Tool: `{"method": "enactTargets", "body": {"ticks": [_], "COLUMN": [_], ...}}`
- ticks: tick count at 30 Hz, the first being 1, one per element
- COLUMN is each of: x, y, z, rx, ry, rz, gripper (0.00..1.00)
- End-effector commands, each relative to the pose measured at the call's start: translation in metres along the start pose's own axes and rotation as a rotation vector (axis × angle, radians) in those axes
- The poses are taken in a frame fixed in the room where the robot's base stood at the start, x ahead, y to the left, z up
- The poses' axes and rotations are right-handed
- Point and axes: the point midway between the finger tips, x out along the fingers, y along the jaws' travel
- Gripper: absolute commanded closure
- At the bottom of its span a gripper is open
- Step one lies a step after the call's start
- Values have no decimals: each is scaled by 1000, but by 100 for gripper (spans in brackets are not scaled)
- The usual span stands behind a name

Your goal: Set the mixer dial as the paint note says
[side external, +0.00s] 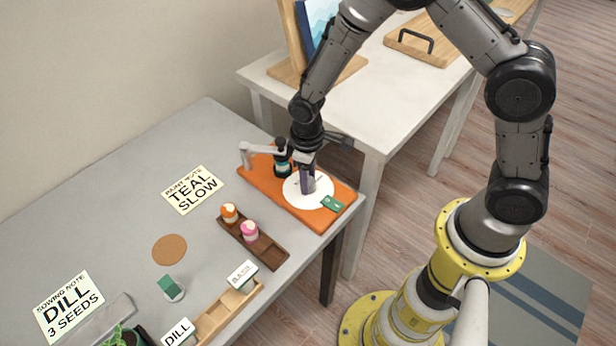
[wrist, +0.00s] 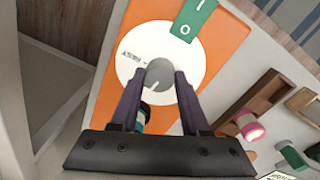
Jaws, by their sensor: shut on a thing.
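The mixer has an orange base (side external: 309,220) with a round white dial plate (side external: 292,196) and a green I/O switch (side external: 332,203). In the wrist view, a grey dial knob (wrist: 160,74) sits at the plate's centre, its pale pointer line toward the lower left. Lettering that looks like FAST lies left of the knob. My gripper (wrist: 160,88) is shut on the knob, one finger each side; the side view shows my gripper (side external: 308,188) down over the plate. A teal-banded bottle (side external: 283,168) stands at the mixer's grey arm. The paint note (side external: 192,190) reads TEAL SLOW.
A brown rack (side external: 270,249) holds an orange bottle (side external: 229,212) and a pink one (side external: 250,231). A sowing note (side external: 68,305), a cork disc (side external: 169,249) and a wooden tray (side external: 228,313) lie left and front. A white table (side external: 365,105) stands behind.

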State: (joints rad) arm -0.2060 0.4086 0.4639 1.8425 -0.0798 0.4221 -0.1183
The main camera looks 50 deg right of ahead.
Motion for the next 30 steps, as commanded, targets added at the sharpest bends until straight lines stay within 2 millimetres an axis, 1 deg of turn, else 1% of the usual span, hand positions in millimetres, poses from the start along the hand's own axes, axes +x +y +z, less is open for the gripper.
{"method": "enactTargets", "body": {"ticks": [6, 12, 29, 30], "x": [-2, -2, -2, -2], "y": [0, 0, 0, 0], "z": [-1, -1, -1, -1], "rx": [-122, -184, -211, -211], "ry": [7, 9, 10, 10], "rz": [1, 1, 1, 1], "gripper": [100, 100, 100, 47]}}
